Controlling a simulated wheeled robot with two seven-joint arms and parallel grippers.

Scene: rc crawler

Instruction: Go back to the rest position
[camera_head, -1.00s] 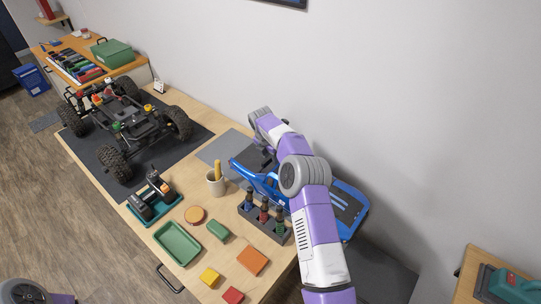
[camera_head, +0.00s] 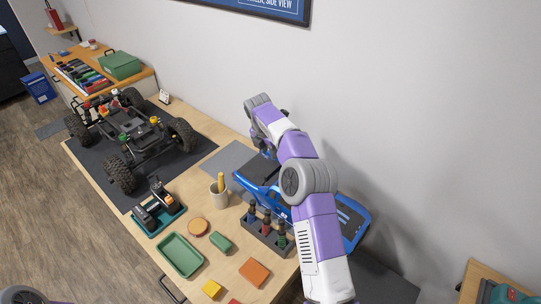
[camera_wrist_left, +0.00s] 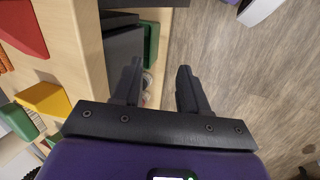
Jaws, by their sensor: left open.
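My right arm comes in from the bottom right in the head view and reaches over the blue body shell (camera_head: 352,222). My right gripper (camera_head: 266,163) is at the far end, dark against the shell; its fingers are too hidden to tell their state or whether they touch it. My left gripper (camera_wrist_left: 160,88) is open and empty in the left wrist view, with its fingers apart over the table edge and floor. In the head view only a bit of my left arm shows at the bottom left corner.
The wooden table holds the crawler chassis (camera_head: 138,132) on a dark mat, a driver tray (camera_head: 168,220), a mug (camera_head: 219,195), a bottle rack (camera_head: 267,236), a green tray (camera_head: 181,255) and coloured blocks. A toolbox (camera_head: 120,65) stands farther back. Open floor lies left.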

